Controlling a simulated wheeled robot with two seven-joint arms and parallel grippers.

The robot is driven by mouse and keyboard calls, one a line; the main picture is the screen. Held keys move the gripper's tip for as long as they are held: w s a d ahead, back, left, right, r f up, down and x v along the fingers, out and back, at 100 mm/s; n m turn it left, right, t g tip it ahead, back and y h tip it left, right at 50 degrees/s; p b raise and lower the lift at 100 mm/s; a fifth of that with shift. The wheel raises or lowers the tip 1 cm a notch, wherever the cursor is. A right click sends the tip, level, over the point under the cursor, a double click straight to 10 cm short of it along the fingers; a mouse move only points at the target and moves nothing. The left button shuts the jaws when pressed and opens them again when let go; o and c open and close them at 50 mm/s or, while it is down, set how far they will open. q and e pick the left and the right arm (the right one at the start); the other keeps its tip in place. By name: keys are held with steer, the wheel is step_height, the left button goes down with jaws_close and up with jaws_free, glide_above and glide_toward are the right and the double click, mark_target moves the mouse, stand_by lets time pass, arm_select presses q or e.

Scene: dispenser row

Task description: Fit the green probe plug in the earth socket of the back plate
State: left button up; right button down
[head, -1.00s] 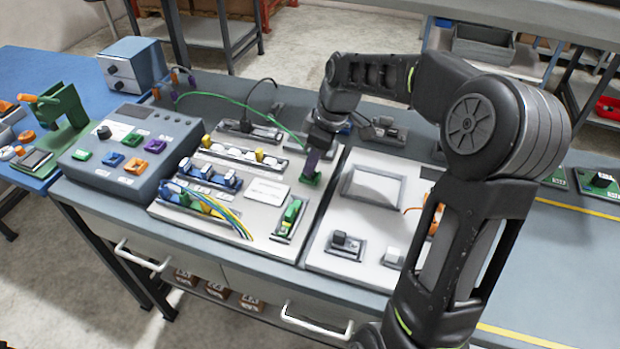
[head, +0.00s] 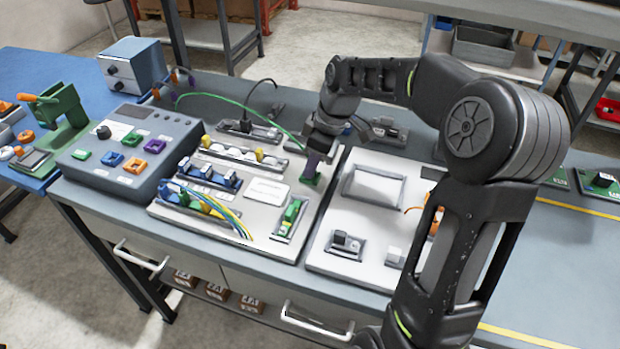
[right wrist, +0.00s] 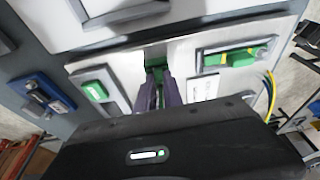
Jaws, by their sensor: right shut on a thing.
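My right gripper (head: 314,172) points down at the right part of the light grey back plate (head: 262,212). Its purple fingers are shut on the green probe plug (right wrist: 158,95), mostly hidden between them. A green cable (head: 235,101) arcs to the gripper from the left. A green socket-like part (head: 311,181) lies right at the fingertips; it also shows beyond them in the right wrist view (right wrist: 156,60). I cannot tell how deep the plug sits in it. My left gripper is not in view.
A green terminal block (head: 291,217) and a white card (head: 268,191) sit on the plate, with yellow and blue wires (head: 230,217) to their left. A second plate (head: 330,262) with a grey box (head: 375,187) is at right. A console (head: 128,155) stands at left.

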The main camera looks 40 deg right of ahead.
steer(key=c, duration=1.4)
jaws_free()
steer(key=shift+f, duration=0.1)
steer(key=shift+o, duration=0.2)
steer(key=shift+o, duration=0.9)
step_height(320, 180, up, 7)
steer(key=p, duration=0.5)
